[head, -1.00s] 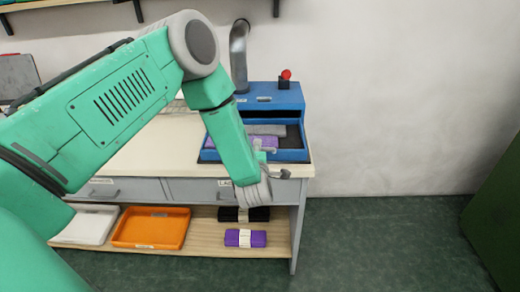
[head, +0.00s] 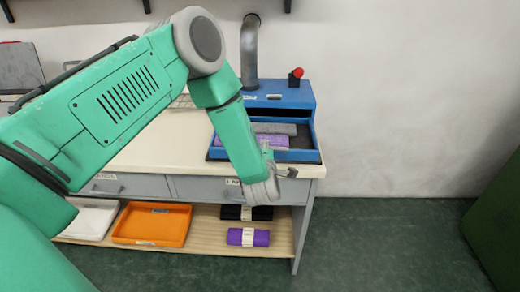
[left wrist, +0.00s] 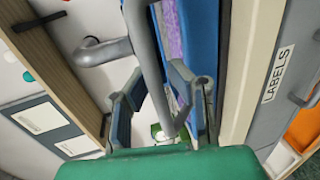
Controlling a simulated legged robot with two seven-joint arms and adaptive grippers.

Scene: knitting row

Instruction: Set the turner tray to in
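The blue turner (head: 285,95) stands on the bench top. Its blue tray (head: 310,155) is drawn out at the front, with purple and grey knitted pieces (head: 268,141) lying in it. My left gripper (head: 288,172) is at the tray's front edge in the head view. In the left wrist view my left gripper (left wrist: 152,80) has its fingers apart, with a grey bar (left wrist: 152,65) between them. The blue tray front (left wrist: 203,40) is beside the bar. I cannot tell whether the fingers touch the bar. My right gripper is out of view.
A bent grey pipe (head: 249,50) and a red knob (head: 297,73) are at the turner's back. Below the bench top are grey drawers (head: 208,188), then a shelf with an orange tray (head: 152,224) and a purple bundle (head: 248,237).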

